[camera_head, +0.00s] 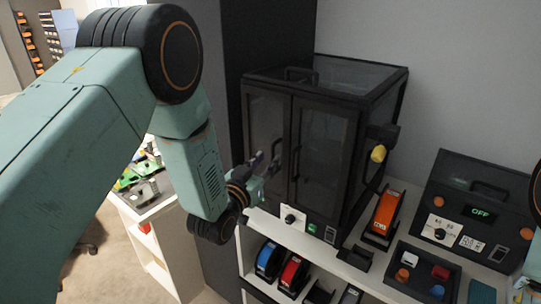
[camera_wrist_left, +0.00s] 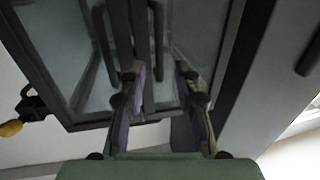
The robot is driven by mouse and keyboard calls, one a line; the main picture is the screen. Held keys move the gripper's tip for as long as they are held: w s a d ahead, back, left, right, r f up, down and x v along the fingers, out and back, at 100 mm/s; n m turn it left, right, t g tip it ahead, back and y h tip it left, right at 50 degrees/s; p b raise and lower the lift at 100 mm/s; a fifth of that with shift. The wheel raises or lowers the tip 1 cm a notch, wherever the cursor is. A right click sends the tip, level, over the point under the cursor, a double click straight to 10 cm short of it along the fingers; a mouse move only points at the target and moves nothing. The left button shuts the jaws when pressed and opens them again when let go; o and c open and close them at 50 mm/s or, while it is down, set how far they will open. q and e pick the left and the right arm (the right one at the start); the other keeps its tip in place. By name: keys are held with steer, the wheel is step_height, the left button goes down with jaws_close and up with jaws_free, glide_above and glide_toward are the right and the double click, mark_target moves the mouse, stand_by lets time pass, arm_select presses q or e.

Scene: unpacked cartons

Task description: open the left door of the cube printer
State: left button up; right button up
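The cube printer (camera_head: 325,140) is a black cabinet with glass panels standing on a white shelf unit. Its left door (camera_head: 265,115) and right door (camera_head: 322,150) look closed. My left gripper (camera_head: 266,163) is in front of the left door, by its handle. In the left wrist view the two fingers (camera_wrist_left: 162,75) are spread apart with nothing held between them. One dark bar handle (camera_wrist_left: 158,40) lies ahead between the fingertips, and the other handle (camera_wrist_left: 104,45) is further left. Whether a finger touches the handle cannot be told. My right gripper is not in view.
A yellow-tipped part (camera_head: 378,153) sticks out from the printer's right side. An orange device (camera_head: 383,213), a button box (camera_head: 422,272) and a black control unit (camera_head: 478,205) stand to the right. A dark grey panel (camera_head: 225,100) rises close to the printer's left.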

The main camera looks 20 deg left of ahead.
mark_target(269, 158)
arm_select(q)
steer(key=w, duration=0.2)
steer(key=shift+w+d, duration=0.3)
steer(key=shift+d, duration=0.05)
steer(key=shift+a+f, duration=0.1)
steer(key=shift+a, duration=0.2)
steer(key=shift+d, duration=0.3)
steer(key=shift+c, duration=1.4)
steer(key=shift+w, duration=0.1)
steer(key=c, duration=0.3)
steer(key=shift+a, duration=0.3)
jaws_close()
steer(key=shift+d, duration=0.2)
